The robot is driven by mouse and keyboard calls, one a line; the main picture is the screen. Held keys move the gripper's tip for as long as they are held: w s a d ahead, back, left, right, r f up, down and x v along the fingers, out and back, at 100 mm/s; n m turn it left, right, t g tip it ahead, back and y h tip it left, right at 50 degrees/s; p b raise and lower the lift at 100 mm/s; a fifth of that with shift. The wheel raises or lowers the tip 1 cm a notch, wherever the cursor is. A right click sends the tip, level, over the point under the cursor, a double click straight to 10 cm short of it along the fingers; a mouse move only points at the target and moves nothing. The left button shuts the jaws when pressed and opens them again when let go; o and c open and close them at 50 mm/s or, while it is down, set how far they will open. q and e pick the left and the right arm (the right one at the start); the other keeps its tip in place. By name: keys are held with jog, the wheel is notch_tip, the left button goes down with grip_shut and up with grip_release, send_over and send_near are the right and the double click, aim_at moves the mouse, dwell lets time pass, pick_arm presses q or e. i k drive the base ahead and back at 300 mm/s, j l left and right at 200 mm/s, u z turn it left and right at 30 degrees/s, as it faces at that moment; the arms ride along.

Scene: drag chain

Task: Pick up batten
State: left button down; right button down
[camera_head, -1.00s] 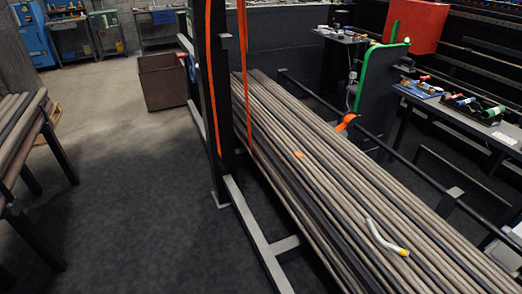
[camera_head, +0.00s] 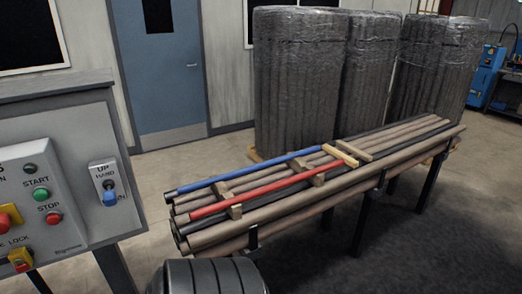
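Several short wooden battens lie on a rack of pipes in the middle of the view. One pale batten (camera_head: 340,155) lies at the far end of the blue pipe, on top of the stack. Another batten (camera_head: 357,156) lies just right of it, across the brown pipes. A third batten (camera_head: 235,211) shows its end at the near end, under the red pipe (camera_head: 262,192). The blue pipe (camera_head: 250,172) rests on the battens behind the red one. Neither of my grippers is in view.
The pipe rack (camera_head: 385,185) stands on dark legs. Tall wrapped bundles (camera_head: 300,85) stand behind it. A control panel (camera_head: 70,185) with buttons is close at the left. A blue door (camera_head: 163,65) is behind. Dark floor is clear at the lower right.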

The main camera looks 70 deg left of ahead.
aim_at(352, 162)
jog(key=u, duration=2.15)
jog(key=i+l+u, duration=0.15)
jog(key=u, duration=0.25)
jog(key=i+l+u, duration=0.1)
jog(key=l+u, duration=0.65)
jog(key=i, duration=0.05)
